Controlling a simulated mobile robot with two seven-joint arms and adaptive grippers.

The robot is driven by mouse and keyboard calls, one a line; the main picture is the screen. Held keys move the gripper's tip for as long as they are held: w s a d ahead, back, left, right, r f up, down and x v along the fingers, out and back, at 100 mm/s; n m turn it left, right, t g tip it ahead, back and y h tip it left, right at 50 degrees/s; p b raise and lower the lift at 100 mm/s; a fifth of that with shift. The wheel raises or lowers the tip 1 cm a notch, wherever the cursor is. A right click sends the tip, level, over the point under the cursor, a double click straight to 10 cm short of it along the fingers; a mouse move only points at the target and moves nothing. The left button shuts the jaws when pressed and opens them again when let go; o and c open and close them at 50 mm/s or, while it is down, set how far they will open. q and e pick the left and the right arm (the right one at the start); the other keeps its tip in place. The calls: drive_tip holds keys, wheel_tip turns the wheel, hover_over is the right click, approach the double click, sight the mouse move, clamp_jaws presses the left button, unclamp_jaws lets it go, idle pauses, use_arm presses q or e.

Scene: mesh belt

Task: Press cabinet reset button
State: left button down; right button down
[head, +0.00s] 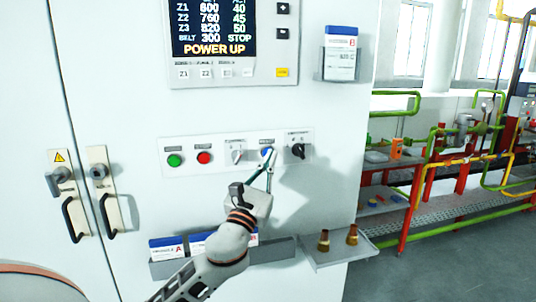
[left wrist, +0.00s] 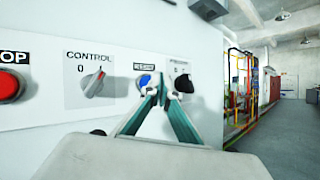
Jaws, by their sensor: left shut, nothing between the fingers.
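The blue button (head: 266,151) sits in the control row on the white cabinet (head: 330,180), between a grey selector and a black selector. It also shows in the left wrist view (left wrist: 145,82), partly covered by my fingertips. My left gripper (head: 271,152) is shut and empty, its tips at the blue button. In the left wrist view my left gripper (left wrist: 157,80) has its fingertips together in front of the button's right side. I cannot tell whether they touch it or whether it is pushed in. My right gripper is not in view.
Beside it are a green button (head: 174,160), a red button (head: 204,157), a grey selector (head: 237,154) and a black selector (head: 298,150). A display (head: 212,28) reads POWER UP. Below, a rack (head: 275,251) holds cards, and a small shelf (head: 335,254) carries two brown pieces.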

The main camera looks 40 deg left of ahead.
use_arm(q)
drive_tip(key=shift+w+a, duration=0.1)
drive_tip(key=shift+w+a, duration=0.15)
drive_tip(key=shift+a, duration=0.1)
drive_tip(key=shift+w+a, duration=0.3)
drive_tip(key=shift+a, duration=0.05)
idle(0.9)
drive_tip(key=shift+d, duration=0.15)
drive_tip(key=shift+s+d+p, duration=0.45)
drive_tip(key=shift+s+d, duration=0.1)
idle(0.4)
drive_tip(key=shift+s+d+p, duration=0.75)
drive_tip(key=shift+s+d, duration=0.9)
drive_tip(key=shift+d, duration=0.25)
